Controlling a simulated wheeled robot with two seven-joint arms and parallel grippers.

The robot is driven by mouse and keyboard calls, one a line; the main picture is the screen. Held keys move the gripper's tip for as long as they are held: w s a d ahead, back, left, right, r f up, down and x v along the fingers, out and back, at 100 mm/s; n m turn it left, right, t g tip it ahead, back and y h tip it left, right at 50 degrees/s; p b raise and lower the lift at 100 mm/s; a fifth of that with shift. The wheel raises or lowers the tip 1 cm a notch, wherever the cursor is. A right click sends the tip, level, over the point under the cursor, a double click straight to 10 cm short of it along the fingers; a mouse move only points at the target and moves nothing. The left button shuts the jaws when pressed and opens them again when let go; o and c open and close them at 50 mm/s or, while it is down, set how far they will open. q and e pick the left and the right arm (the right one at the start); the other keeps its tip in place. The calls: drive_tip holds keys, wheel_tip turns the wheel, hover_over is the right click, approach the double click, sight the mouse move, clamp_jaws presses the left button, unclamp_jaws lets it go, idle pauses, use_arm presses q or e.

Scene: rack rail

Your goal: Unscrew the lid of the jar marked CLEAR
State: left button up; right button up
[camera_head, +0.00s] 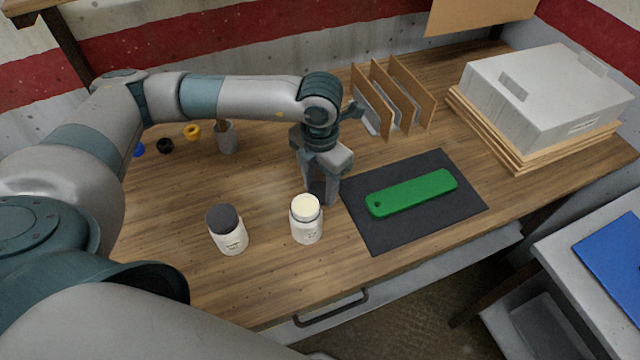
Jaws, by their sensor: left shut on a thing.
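Two white jars stand upright on the wooden table. The left jar (231,240) wears a dark grey lid (222,219). The right jar (307,231) shows a pale cream round top, with no dark lid on it. The print on both labels is too small to read. My left gripper (322,193) points down just behind the right jar's top, near its upper right. It is shut on a dark thing (317,187) that looks like a lid, mostly hidden by the fingers and the jar. My right gripper is not in view.
A green bar (411,194) lies on a dark mat (375,238) right of the jars. A divider rack (412,93) and a grey box (547,97) stand at the back. A grey cup (227,140) and coloured rings (192,132) are at the back left. The table's left front is clear.

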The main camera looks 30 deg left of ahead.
use_arm(q)
drive_tip(key=shift+f, duration=0.1)
drive_tip(key=o, duration=1.2)
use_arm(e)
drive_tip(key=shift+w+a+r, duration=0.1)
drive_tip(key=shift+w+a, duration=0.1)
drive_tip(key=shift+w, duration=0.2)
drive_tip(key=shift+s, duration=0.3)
